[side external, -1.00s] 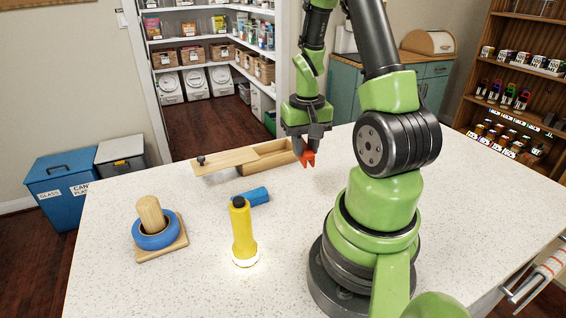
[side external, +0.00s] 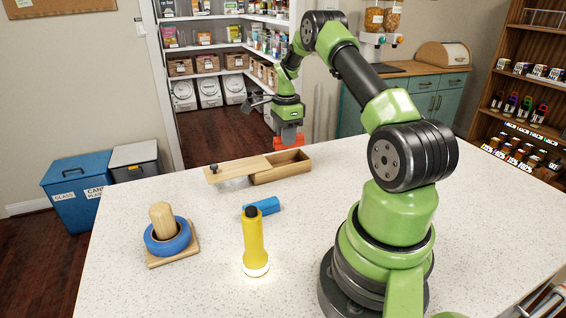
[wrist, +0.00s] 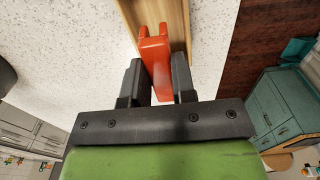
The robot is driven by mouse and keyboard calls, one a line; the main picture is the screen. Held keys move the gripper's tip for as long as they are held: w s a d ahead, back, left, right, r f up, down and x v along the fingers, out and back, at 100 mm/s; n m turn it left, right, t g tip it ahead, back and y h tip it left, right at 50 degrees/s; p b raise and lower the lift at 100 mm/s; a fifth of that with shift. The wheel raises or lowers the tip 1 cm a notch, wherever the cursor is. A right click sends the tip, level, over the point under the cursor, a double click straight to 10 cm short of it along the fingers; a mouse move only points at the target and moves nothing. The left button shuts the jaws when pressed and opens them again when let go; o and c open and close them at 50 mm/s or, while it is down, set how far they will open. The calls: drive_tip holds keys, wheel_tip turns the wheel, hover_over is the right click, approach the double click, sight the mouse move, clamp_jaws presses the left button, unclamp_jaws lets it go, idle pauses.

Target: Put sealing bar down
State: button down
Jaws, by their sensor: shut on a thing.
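The red sealing bar (side external: 289,143) is in my gripper (side external: 288,132). In the wrist view the bar (wrist: 154,55) sits between the two dark fingers (wrist: 155,78), its notched end pointing away from me. My gripper is shut on it and points down. The bar is over or just behind the open right part of the wooden box (side external: 282,178); it looks held above the box, but I cannot tell the exact gap. The box's wooden lid (side external: 240,168) is slid out to the left and has a dark knob. The box edge also shows in the wrist view (wrist: 180,18).
A lit yellow flashlight (side external: 253,235) stands on the white counter (side external: 200,280). A wooden peg stand with a blue ring (side external: 168,240) is at the left. Counter around these is clear. Bins (side external: 78,190) stand beyond the left edge.

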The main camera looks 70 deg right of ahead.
wheel_tip(320, 180, down, 7)
drive_tip(key=shift+r, duration=0.1)
idle(0.4)
drive_tip(key=c, duration=1.2)
unclamp_jaws()
